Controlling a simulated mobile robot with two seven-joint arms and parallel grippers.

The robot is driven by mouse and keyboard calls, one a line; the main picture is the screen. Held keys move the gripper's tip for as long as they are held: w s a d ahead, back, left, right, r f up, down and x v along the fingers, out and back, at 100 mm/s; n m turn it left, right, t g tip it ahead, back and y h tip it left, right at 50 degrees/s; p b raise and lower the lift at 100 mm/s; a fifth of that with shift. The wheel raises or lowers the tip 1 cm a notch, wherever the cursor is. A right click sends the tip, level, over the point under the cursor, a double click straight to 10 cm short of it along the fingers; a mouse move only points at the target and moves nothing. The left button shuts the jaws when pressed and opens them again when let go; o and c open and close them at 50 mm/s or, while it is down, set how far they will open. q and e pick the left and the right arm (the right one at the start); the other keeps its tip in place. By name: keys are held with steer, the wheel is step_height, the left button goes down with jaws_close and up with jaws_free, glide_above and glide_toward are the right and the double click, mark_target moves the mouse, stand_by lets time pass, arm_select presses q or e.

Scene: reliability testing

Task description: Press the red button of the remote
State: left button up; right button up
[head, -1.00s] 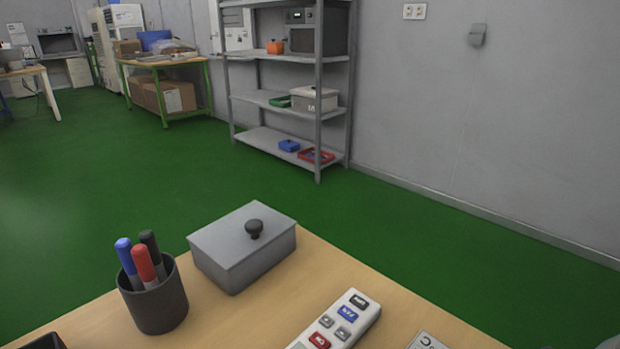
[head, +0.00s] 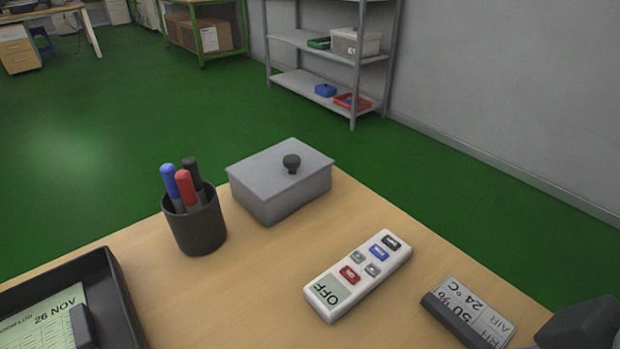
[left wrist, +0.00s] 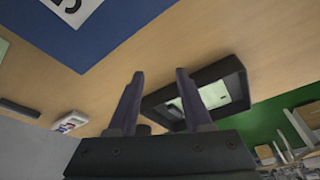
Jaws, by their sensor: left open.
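The white remote (head: 322,301) lies on the wooden table in the head view, with its display reading OFF. Its red button (head: 350,275) sits just beyond the display, among grey, blue and black buttons. The remote also shows small at the left of the left wrist view (left wrist: 72,122). My left gripper (left wrist: 158,75) is open, with nothing between its fingers, and stands apart from the remote. It is out of the head view. I cannot make out my right gripper in either view.
A pen cup (head: 196,228) and a grey lidded box (head: 280,183) stand behind the remote. A black tray (head: 122,300) is at left. A display stand (head: 455,318) is at right, near an unclear dark shape (head: 588,325). The table between tray and remote is clear.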

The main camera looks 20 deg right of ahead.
stand_by(0.3)
jaws_close()
stand_by(0.7)
steer(key=shift+w+r, duration=0.1)
stand_by(0.8)
